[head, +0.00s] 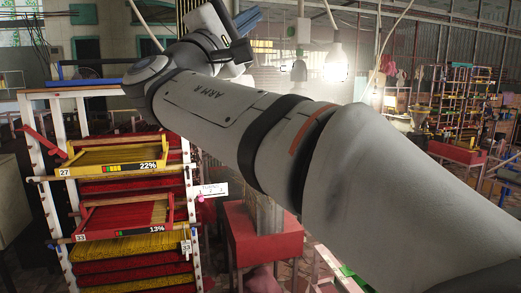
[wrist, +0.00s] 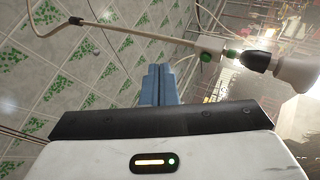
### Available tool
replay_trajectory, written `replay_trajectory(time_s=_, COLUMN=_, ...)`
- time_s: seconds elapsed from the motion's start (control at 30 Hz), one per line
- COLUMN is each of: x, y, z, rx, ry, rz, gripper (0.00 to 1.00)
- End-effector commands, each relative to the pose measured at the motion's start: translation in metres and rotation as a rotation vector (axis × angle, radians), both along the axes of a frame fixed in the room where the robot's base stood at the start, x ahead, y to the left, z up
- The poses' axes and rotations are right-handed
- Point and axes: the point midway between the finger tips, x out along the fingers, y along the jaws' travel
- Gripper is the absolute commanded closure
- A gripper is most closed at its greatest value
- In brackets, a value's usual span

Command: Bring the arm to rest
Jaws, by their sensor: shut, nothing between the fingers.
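My arm (head: 320,150) stretches from the lower right of the head view up to the upper left, in front of the room. Its wrist is bent upward at the top of the picture. My gripper (head: 247,20) shows as blue fingers beside the wrist. In the wrist view, the blue fingers of my gripper (wrist: 156,80) stand together, shut and empty, pointing up toward the tiled ceiling.
A white rack (head: 45,185) at left holds trays of red and yellow sticks, including tray 27 (head: 120,158) and tray 33 (head: 125,221). A red machine (head: 262,238) stands behind my arm. A lit bulb (head: 336,70) hangs nearby; a lamp (wrist: 294,72) shows in the wrist view.

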Motion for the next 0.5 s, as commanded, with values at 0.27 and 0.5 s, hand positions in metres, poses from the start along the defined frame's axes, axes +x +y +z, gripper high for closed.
replay_trajectory(time_s=0.27, x=0.020, y=-0.035, z=-0.042, rx=0.080, ry=0.135, rz=-0.003, gripper=1.00)
replay_trajectory(time_s=0.5, x=0.033, y=-0.080, z=-0.102, rx=0.213, ry=0.306, rz=-0.009, gripper=1.00)
